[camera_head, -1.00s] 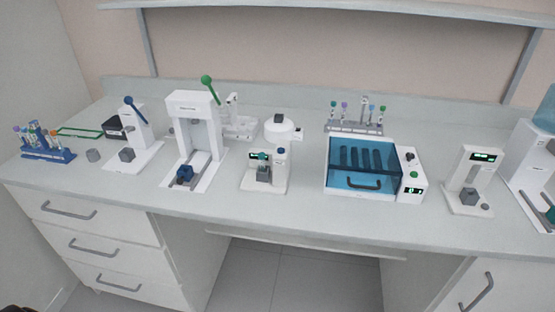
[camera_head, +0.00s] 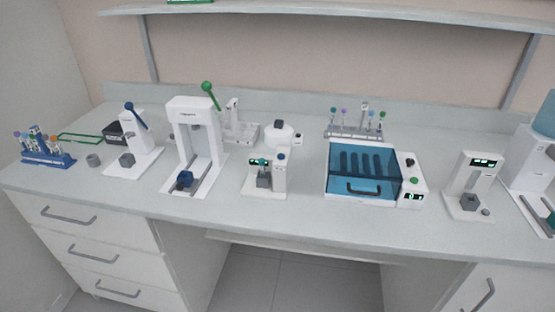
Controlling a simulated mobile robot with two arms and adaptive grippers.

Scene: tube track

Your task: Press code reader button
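No label marks the code reader clearly. A green-capped tube (camera_head: 262,162) appears to stand in the holder. Another white device (camera_head: 483,176) at the right has a green-lit display (camera_head: 484,162), a grey block (camera_head: 469,202) and a small grey round knob or button (camera_head: 486,212). I cannot tell for certain which is the code reader. Neither gripper is in view.
A blue-lidded box (camera_head: 362,165) with a control panel stands right of the middle device. A white press (camera_head: 197,127) with a green-knobbed lever stands left of it. Tube racks (camera_head: 355,131) stand behind and at far left (camera_head: 48,158). The front bench strip is mostly clear.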

